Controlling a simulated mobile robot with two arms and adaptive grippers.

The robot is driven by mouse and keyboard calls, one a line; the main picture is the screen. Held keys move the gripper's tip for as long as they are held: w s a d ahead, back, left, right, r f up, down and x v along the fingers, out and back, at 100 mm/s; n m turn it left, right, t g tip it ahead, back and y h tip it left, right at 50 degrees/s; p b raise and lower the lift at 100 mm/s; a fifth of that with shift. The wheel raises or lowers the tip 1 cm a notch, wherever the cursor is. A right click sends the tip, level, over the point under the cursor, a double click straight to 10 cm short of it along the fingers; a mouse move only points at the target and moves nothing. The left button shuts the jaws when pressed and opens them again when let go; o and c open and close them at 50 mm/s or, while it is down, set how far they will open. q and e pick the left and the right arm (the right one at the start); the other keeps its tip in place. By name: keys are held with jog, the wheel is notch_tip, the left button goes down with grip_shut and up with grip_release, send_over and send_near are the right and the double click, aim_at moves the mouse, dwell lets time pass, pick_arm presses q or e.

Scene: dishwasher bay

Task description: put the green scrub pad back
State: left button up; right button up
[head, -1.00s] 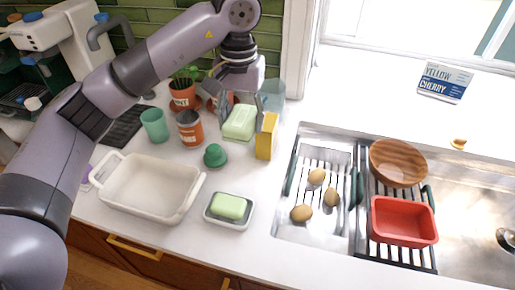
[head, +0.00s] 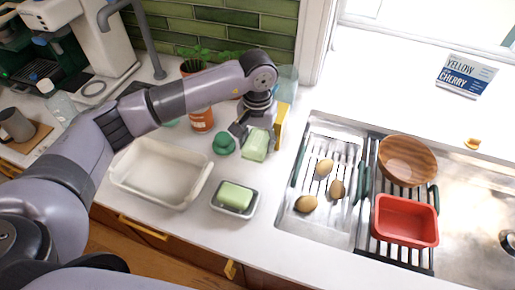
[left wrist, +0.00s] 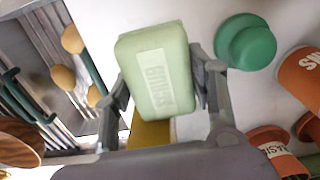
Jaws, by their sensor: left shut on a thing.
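My left gripper (head: 256,136) is shut on a pale green block (head: 255,147), held in front of the yellow block (head: 282,127). In the left wrist view the held block (left wrist: 158,72) shows rounded edges and raised lettering, with a finger on each side; it looks more like a soap bar than a scrub pad. A dark green, round knobbed thing (head: 223,143) stands just left of the held block. My right gripper is not in view.
A white baking dish (head: 165,199) stands at left, an orange can (head: 201,119) behind. The sink at right holds several potatoes (head: 324,168), a wooden bowl (head: 407,160) and a red tub (head: 406,221). The counter between small dish and sink is clear.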

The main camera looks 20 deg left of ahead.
pick_arm(q)
jog(key=shift+f, duration=0.65)
notch_tip(320, 180, down, 4)
jog(key=shift+p, duration=0.7)
jog(key=shift+f, duration=0.1)
jog(key=shift+f, duration=0.1)
jog(key=o, duration=1.1)
